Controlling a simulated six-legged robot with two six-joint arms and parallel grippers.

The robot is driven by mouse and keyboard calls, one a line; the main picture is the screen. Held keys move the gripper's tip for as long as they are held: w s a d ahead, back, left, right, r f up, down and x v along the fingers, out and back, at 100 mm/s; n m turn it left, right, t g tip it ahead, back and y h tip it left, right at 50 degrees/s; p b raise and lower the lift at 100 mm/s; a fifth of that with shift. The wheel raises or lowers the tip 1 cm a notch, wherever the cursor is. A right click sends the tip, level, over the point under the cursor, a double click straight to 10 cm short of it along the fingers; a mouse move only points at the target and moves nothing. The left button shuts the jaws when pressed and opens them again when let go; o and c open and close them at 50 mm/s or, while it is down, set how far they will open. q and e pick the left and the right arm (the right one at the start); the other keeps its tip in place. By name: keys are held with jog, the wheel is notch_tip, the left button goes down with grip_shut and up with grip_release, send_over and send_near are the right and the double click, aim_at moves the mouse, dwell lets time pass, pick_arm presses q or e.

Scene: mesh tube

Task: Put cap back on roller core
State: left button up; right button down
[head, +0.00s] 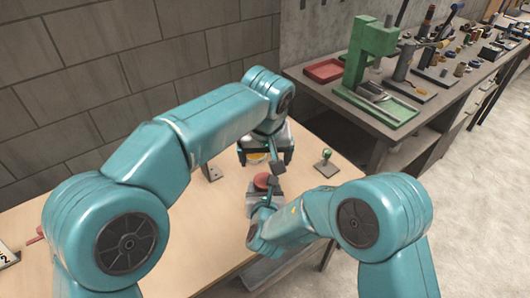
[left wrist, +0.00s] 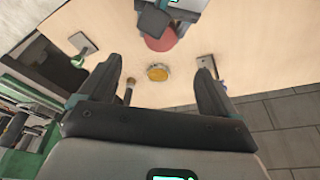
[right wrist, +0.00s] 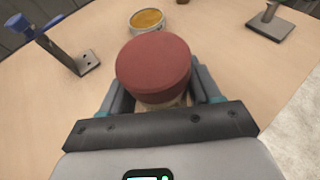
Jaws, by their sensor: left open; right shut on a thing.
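My right gripper (head: 266,188) is shut on a red round-topped piece (head: 262,181). In the right wrist view the red piece (right wrist: 154,64) sits upright between the fingers, with a pale part just under it, mostly hidden. I cannot tell whether the red part is the cap on the core. My left gripper (head: 265,157) is open and empty, pointing down over the table farther back. A shallow round tin with a yellow-orange top (left wrist: 157,73) lies beyond and between its fingertips in the left wrist view, and also shows in the right wrist view (right wrist: 148,20).
A small stand with a green knob (head: 326,164) is to the right on the wooden table (head: 215,225). An upright metal bracket (right wrist: 78,60) with a blue top is on the other side. A brown-tipped brush-like item (left wrist: 130,88) lies near the tin. A grey workbench stands behind right.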

aim_at(265, 179)
pick_arm(q)
jog(key=x, duration=1)
jog(key=shift+f, duration=0.4)
jog(key=c, duration=1.2)
jog(key=o, duration=1.1)
jog(key=shift+r, duration=0.1)
notch_tip(265, 179, up, 4)
jog(key=shift+r, duration=0.2)
jog(key=shift+o, duration=1.3)
